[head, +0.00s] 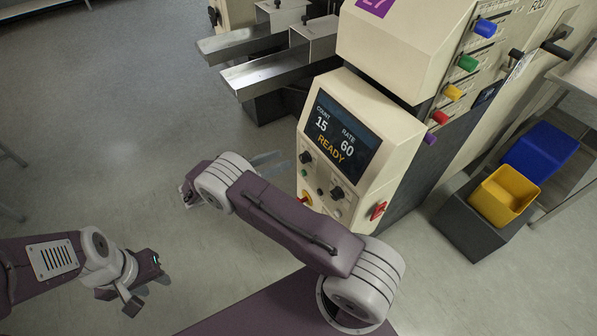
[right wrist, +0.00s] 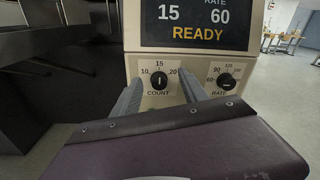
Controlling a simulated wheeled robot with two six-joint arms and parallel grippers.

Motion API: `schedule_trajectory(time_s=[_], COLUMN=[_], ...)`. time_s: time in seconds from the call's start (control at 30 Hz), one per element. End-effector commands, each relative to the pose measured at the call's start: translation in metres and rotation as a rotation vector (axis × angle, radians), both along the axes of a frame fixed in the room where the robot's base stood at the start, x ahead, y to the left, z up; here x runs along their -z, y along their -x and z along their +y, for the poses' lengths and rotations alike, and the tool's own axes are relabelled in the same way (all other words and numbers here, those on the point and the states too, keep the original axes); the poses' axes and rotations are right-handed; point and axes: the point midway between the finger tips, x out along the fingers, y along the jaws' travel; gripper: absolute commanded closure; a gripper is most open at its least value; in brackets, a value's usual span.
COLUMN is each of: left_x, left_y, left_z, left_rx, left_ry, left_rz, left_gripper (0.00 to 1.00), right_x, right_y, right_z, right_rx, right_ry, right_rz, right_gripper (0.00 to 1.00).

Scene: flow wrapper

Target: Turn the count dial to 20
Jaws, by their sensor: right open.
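The count dial (right wrist: 159,80) is a black knob with a light pointer mark, and the scale around it reads 10, 15 and 20. Its pointer stands upright at 15. In the head view the dial (head: 306,157) sits at the left of the panel, below the display (head: 342,137), which reads COUNT 15, RATE 60, READY. My right gripper (right wrist: 160,94) is open, its two grey fingers pointing toward the panel on either side of the dial; contact cannot be seen. My left gripper (head: 149,291) is open and empty, low at the left over the floor.
The rate dial (right wrist: 226,81) is just right of the right finger. A red switch (head: 378,211) is on the panel's side. Metal chutes (head: 275,68) stand behind the panel. Yellow (head: 503,196) and blue (head: 541,150) bins are at the right.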

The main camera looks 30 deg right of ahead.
Motion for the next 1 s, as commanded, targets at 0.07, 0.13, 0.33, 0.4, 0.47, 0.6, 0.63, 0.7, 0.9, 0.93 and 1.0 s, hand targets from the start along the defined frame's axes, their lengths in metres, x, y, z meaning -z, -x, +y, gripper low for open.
schedule_trajectory(time_s=[0.07, 0.13, 0.33, 0.4, 0.47, 0.6, 0.63, 0.7, 0.9, 0.93, 1.0], left_x=[0.015, 0.015, 0.011, 0.010, 0.008, 0.007, 0.007, 0.006, 0.006, 0.006, 0.006], left_y=[0.000, 0.000, 0.000, 0.000, 0.000, 0.000, 0.000, 0.000, 0.000, 0.000, 0.000], left_z=[0.000, 0.000, 0.000, 0.000, 0.000, 0.000, 0.000, 0.000, 0.000, 0.000, 0.000], left_rx=[0.000, 0.000, 0.000, 0.000, 0.000, 0.000, 0.000, 0.000, 0.000, 0.000, 0.000], left_ry=[0.000, 0.000, 0.000, 0.000, 0.000, 0.000, 0.000, 0.000, 0.000, 0.000, 0.000], left_rz=[-0.001, -0.001, -0.001, -0.001, -0.001, -0.001, -0.001, -0.001, -0.001, -0.001, -0.001], left_gripper=[0.64, 0.64, 0.64, 0.64, 0.64, 0.64, 0.64, 0.64, 0.64, 0.64, 0.64], right_x=[0.033, 0.040, 0.039, 0.038, 0.038, 0.039, 0.039, 0.039, 0.039, 0.040, 0.040], right_y=[0.002, 0.003, 0.003, 0.002, 0.002, 0.000, -0.001, -0.002, -0.003, -0.003, -0.003], right_z=[0.012, 0.016, 0.009, -0.002, -0.015, -0.045, -0.051, -0.061, -0.075, -0.075, -0.075], right_rx=[-0.042, -0.058, -0.059, -0.058, -0.056, -0.056, -0.055, -0.057, -0.058, -0.058, -0.059], right_ry=[0.033, 0.043, 0.046, 0.046, 0.045, 0.044, 0.043, 0.043, 0.043, 0.042, 0.042], right_rz=[0.032, 0.044, 0.047, 0.047, 0.047, 0.047, 0.047, 0.046, 0.045, 0.045, 0.045], right_gripper=[0.49, 0.49, 0.49, 0.49, 0.49, 0.49, 0.49, 0.49, 0.49, 0.49, 0.49])
